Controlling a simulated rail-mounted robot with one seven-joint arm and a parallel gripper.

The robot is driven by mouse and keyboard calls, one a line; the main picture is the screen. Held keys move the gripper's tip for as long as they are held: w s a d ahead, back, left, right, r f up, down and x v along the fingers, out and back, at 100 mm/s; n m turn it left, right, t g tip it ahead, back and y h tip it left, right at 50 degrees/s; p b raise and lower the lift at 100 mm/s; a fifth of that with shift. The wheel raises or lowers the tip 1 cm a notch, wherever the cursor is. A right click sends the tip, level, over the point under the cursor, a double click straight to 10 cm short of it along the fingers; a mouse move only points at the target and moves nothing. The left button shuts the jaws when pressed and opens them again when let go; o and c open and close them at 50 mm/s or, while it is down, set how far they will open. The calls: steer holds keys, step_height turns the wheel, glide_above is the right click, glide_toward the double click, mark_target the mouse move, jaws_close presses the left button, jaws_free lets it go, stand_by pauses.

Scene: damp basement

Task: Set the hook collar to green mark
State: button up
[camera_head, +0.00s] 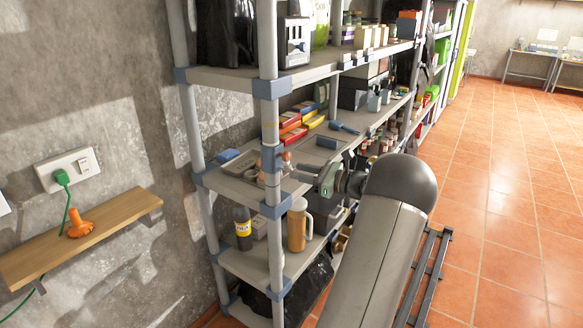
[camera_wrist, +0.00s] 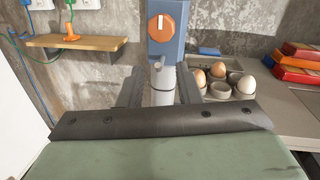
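A blue-grey block (camera_wrist: 166,48) with an orange dial (camera_wrist: 167,24) is at the top centre of the wrist view. The dial carries a white line, and a small pale hook-like knob (camera_wrist: 158,63) shows below it. A pale grey upright cylinder (camera_wrist: 163,85) continues downward; I cannot tell which part is the hook collar. My gripper (camera_wrist: 161,82) has one dark finger on each side of this cylinder, apparently with narrow gaps. In the head view my gripper (camera_head: 298,171) is beside the shelf's front post (camera_head: 270,120). No green mark is clearly visible.
Eggs (camera_wrist: 219,70) sit in a grey tray (camera_wrist: 210,96) right of the fingers, with red and yellow boxes (camera_wrist: 299,62) beyond. A wooden wall shelf (camera_head: 90,236) is at left. A bottle (camera_head: 242,228) and orange jug (camera_head: 298,224) stand below. Tiled floor at right is open.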

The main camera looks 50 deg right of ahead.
mark_target(292, 169)
steer(key=shift+x, duration=1.8)
jaws_close()
step_height(292, 169, down, 6)
steer(key=shift+f+b, duration=0.1)
steer(key=shift+b, duration=1.1)
jaws_free()
